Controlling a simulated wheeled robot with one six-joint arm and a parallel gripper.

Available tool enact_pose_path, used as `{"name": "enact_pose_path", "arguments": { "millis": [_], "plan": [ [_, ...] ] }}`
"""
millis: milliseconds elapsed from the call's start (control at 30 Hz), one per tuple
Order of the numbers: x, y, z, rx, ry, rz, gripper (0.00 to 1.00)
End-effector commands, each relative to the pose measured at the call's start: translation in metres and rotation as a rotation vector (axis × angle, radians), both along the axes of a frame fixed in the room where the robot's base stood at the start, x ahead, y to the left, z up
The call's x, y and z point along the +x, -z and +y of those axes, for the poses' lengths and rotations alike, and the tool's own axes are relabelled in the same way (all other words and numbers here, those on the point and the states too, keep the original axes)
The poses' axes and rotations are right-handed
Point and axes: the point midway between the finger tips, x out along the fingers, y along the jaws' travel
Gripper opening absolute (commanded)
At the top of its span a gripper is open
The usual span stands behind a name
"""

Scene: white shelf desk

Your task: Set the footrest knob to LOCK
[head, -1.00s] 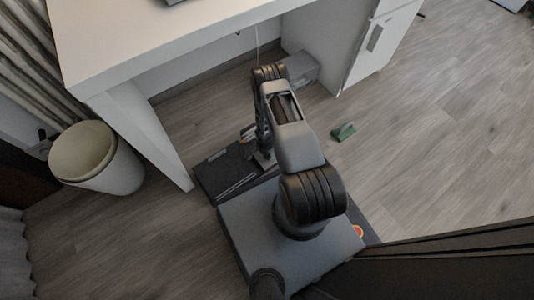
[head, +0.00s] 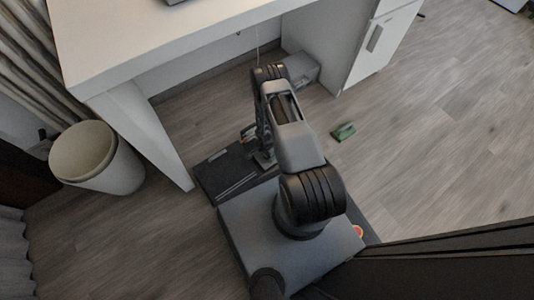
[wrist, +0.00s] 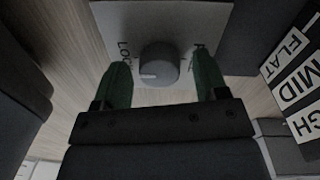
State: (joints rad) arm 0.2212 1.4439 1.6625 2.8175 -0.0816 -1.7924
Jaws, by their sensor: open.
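The grey round knob (wrist: 160,63) sits on a pale plate (wrist: 180,18) in the wrist view. A white pointer mark shows on the knob's lower left side. The word LOCK (wrist: 122,50) is on the plate to the left of the knob, partly hidden by a finger. Another label at the right is mostly covered. My gripper (wrist: 161,70) is open, with one green finger on each side of the knob and gaps between. In the head view the dark footrest (head: 218,178) lies on the floor under the desk, and my arm hides the knob there.
A strip with FLAT, MID and HIGH labels (wrist: 292,85) is at the right in the wrist view. The white desk leg (head: 145,125) and a bin (head: 100,165) stand left. A grey box (head: 303,68) is behind my arm. A small green object (head: 343,132) lies on open floor.

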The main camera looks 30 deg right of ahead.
Motion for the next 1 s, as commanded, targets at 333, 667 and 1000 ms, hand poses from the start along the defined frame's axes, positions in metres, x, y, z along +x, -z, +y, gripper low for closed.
{"name": "enact_pose_path", "arguments": {
  "millis": [333,667,1000],
  "plan": [
    [0.003,-0.040,0.001,0.000,0.000,-0.002,0.67],
    [0.004,-0.104,0.002,-0.001,-0.002,0.001,0.67],
    [0.005,-0.135,0.003,-0.002,-0.001,0.002,0.67]
  ]
}}
